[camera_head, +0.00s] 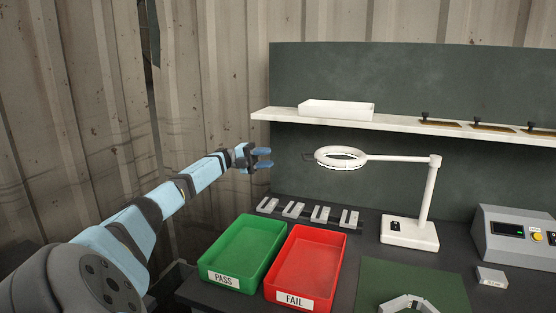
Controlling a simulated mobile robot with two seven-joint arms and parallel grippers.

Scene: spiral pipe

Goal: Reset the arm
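My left arm reaches in from the lower left. Its gripper (264,158) is held in the air above and behind the green tray, left of the lamp's ring. Its two blue fingers are apart with a gap between them, and I see nothing held in it. At the bottom edge, a grey-white curved thing (408,303) shows partly on the green mat; I cannot tell whether it is a part or my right gripper. My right arm is not clearly in view.
A green PASS tray (244,254) and red FAIL tray (306,264) stand on the dark bench. A white ring lamp (428,200), a control box (515,240), a small block (492,277) and a rack of grey pieces (308,213) stand around. A shelf (400,129) runs behind.

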